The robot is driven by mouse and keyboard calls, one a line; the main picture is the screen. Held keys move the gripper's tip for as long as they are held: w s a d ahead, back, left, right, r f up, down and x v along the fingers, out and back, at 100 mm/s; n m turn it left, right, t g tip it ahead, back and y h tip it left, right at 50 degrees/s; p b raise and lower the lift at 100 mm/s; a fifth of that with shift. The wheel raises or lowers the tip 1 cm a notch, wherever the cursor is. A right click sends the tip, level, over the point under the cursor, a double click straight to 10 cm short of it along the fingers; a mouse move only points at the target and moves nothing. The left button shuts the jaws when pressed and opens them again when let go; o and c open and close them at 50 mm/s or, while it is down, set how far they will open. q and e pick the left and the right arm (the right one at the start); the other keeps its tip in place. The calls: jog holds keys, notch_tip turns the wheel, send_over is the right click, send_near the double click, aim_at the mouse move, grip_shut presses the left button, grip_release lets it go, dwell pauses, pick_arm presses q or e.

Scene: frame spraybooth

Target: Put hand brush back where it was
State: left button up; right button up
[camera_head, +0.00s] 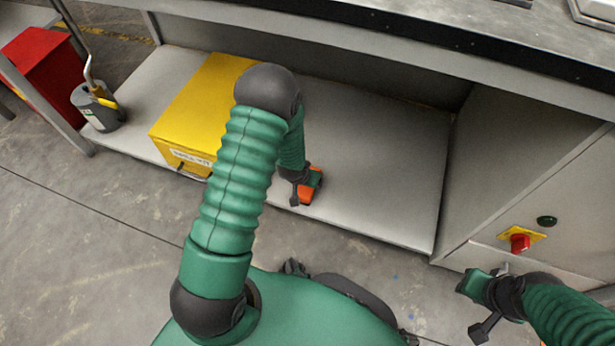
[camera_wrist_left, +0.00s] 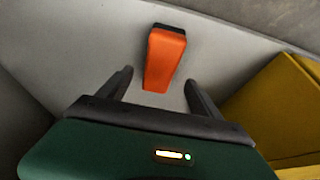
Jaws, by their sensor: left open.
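The orange hand brush (camera_head: 312,186) rests on the grey lower shelf (camera_head: 385,165), right of the yellow box, close to the shelf's front edge. My left gripper (camera_head: 300,187) is at the brush and partly covers it in the head view. In the left wrist view the brush (camera_wrist_left: 164,55) lies ahead of my open left gripper (camera_wrist_left: 159,80). Its narrow near end lies between the two fingertips, with a visible gap on each side. I cannot tell its height over the shelf. My right gripper (camera_head: 478,308) hangs at the lower right, away from the brush; its jaw opening is unclear.
A yellow box (camera_head: 192,105) stands on the shelf to the left; it also shows in the left wrist view (camera_wrist_left: 275,110). A worktop (camera_head: 400,45) overhangs the shelf. A cabinet with a red knob (camera_head: 520,243) bounds the right. The shelf right of the brush is clear.

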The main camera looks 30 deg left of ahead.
pick_arm(q)
jog(key=s+d+r+m, duration=0.1)
jog(key=s+d+r, duration=0.2)
jog(key=r, duration=0.5)
jog(key=s+d+r+m+g+p, duration=0.1)
jog(key=s+d+r, duration=0.3)
jog(key=s+r, duration=0.2)
jog(key=s+d+r+h, duration=0.1)
jog(key=s+d+r, duration=0.3)
jog(key=r, duration=0.5)
jog(key=shift+s+r+m+g+p, duration=0.2)
jog(key=shift+r+m+g+p, duration=0.1)
jog(key=shift+m+g+p, duration=0.1)
pick_arm(e)
jog(key=v, duration=0.3)
jog(key=shift+w+r, duration=0.1)
jog(key=shift+w, duration=0.2)
